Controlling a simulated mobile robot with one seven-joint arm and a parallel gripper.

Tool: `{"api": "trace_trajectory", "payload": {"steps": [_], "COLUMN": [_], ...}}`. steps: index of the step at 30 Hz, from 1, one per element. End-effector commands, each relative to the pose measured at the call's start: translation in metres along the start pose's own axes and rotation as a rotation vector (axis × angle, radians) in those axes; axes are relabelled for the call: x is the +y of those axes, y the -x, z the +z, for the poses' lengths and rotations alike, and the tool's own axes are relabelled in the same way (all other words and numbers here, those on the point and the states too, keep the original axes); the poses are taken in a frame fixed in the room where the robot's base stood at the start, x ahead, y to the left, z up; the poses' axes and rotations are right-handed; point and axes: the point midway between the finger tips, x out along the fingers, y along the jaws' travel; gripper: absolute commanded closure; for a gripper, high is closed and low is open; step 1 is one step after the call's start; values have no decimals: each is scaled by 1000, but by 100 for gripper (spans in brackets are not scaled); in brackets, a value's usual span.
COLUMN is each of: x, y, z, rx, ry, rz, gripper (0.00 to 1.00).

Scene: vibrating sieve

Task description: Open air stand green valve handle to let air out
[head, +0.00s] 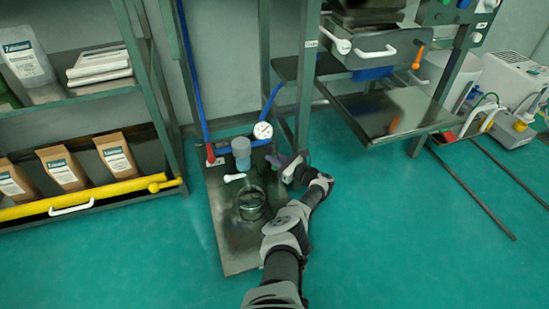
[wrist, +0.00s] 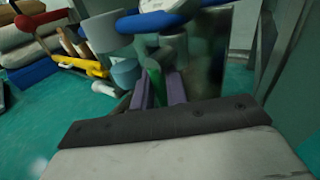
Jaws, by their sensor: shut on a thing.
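The green valve handle (wrist: 155,82) stands between the two purple fingers of my gripper (wrist: 158,88) in the wrist view, and the fingers are shut on it. In the head view my gripper (head: 288,163) is at the right side of the air stand, and the green handle is too small or hidden there. The air stand has a blue pipe (head: 271,104), a round white pressure gauge (head: 263,130), a grey-blue cylinder (head: 241,146) and a red valve handle (head: 210,154). The blue pipe (wrist: 150,20) and the cylinder (wrist: 126,72) also show in the wrist view.
The stand is on a dark metal plate (head: 230,250) with a round glass-like vessel (head: 251,208) and a white handle (head: 234,177). A shelf with bags (head: 117,154) and a yellow bar (head: 85,199) is left. A green frame post (head: 308,90) and the sieve machine's tray (head: 395,112) are right.

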Motion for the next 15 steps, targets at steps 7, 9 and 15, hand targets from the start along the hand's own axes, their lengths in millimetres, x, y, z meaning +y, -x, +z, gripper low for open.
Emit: {"api": "trace_trajectory", "payload": {"steps": [7, 9, 15], "x": [-2, -3, -5], "y": [2, 3, 5], "z": [3, 4, 6], "rx": [76, 108, 211], "ry": [109, 156, 311], "rz": [1, 2, 4], "gripper": [100, 100, 100]}}
